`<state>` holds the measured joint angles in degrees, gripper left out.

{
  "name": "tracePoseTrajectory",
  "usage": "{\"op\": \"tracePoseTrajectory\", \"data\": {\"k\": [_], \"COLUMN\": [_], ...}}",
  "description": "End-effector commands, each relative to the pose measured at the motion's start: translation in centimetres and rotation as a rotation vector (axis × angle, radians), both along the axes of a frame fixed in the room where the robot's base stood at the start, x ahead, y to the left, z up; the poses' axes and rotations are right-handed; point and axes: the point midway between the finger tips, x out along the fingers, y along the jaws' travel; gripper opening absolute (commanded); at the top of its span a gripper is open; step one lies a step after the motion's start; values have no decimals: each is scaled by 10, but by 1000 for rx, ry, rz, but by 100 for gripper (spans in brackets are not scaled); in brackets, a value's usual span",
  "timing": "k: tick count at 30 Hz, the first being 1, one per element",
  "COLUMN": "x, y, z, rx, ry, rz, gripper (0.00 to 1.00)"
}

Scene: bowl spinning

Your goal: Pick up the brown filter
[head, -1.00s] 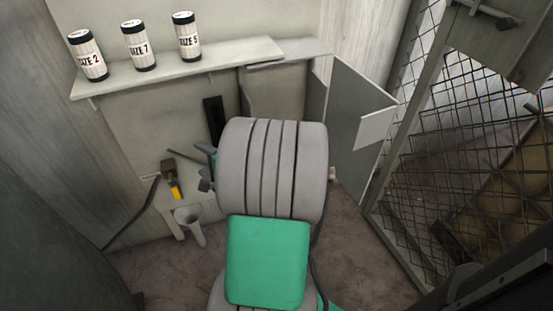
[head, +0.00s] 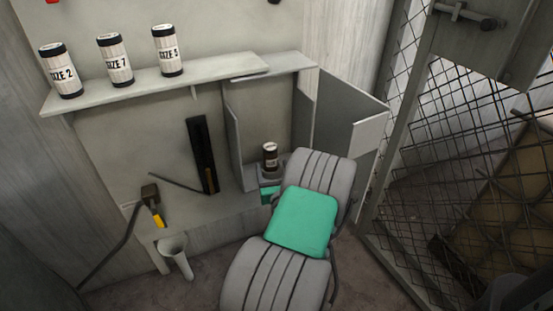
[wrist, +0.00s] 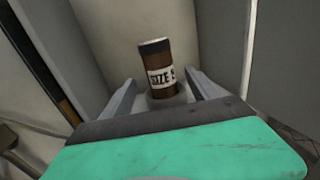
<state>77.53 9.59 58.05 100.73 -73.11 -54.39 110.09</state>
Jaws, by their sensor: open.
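The brown filter (head: 270,157) is a small upright cylinder with a dark top and a white label. It stands inside an open wall cabinet in the head view. In the wrist view the brown filter (wrist: 159,68) stands straight ahead, its label reading "SIZE" and a partly hidden figure. My gripper (wrist: 160,92) is open, with one finger on each side of the filter's lower part. I cannot tell whether the fingers touch it. In the head view my arm hides most of the gripper.
The cabinet door (head: 350,110) stands open to the right. Three white canisters, including the size 7 one (head: 115,60), stand on the shelf (head: 160,82) above left. A mesh gate (head: 440,130) is at right.

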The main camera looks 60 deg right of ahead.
Motion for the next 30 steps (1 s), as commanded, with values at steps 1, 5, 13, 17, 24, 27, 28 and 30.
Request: {"op": "tracePoseTrajectory", "data": {"k": [1, 5, 13, 17, 24, 27, 28, 30], "x": [7, 19, 49, 53, 52, 52, 52, 52], "y": [-4, -15, -48, -53, -53, -53, -53, -53], "z": [0, 1, 1, 0, 0, 0, 1, 1], "rx": [4, 4, 2, 3, 3, 3, 3, 3], "ry": [-6, -8, -6, -6, -6, -6, -6, -6], "rz": [6, 6, 5, 2, 1, 1, 1, 1], "gripper": [70, 70, 70, 70, 62, 53, 51, 45]}}
